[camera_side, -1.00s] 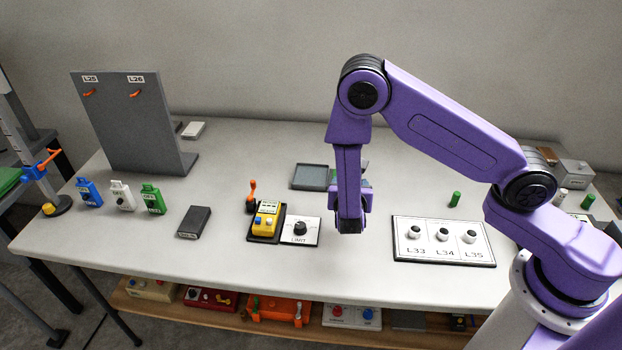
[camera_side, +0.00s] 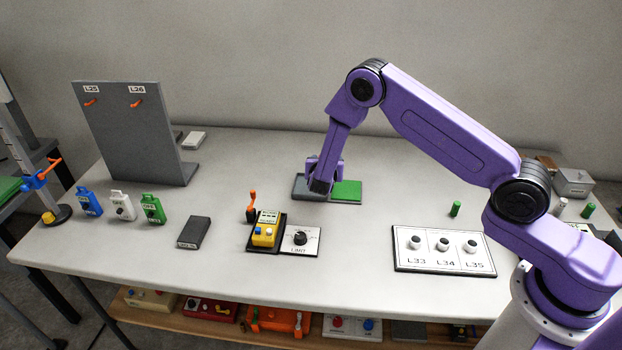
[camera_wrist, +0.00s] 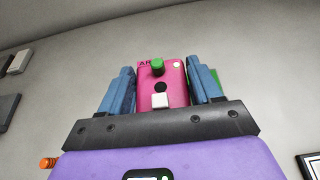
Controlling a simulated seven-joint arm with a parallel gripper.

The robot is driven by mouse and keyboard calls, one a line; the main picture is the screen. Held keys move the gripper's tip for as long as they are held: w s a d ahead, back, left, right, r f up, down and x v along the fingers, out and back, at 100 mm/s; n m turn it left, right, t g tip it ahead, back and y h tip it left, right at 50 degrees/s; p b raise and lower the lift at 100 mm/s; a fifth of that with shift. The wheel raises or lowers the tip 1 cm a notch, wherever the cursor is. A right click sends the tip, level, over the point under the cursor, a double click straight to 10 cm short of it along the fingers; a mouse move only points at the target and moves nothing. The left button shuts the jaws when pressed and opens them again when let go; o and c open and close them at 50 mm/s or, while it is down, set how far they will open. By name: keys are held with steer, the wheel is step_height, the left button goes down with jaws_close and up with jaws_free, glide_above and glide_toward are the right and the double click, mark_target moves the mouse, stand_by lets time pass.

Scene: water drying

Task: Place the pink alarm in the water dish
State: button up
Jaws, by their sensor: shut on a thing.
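The pink alarm (camera_wrist: 172,76) shows in the wrist view as a pink box with a green knob, a black round spot, a white button and a partly hidden label. My gripper (camera_wrist: 163,88) is shut on it, with a blue finger on each side. In the side view my gripper (camera_side: 320,186) is low at the back of the table, over the grey shallow dish (camera_side: 301,187), and covers part of it. The alarm cannot be made out there. I cannot tell whether it touches the dish.
A green pad (camera_side: 346,190) lies right beside the dish. A grey upright board (camera_side: 135,130) stands left. The table between board and dish is clear.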

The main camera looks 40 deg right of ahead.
steer(key=w+f, duration=0.6)
steer(key=w, duration=0.1)
steer(key=shift+f, duration=1.95)
steer(key=o, duration=0.9)
steer(key=shift+f, duration=0.15)
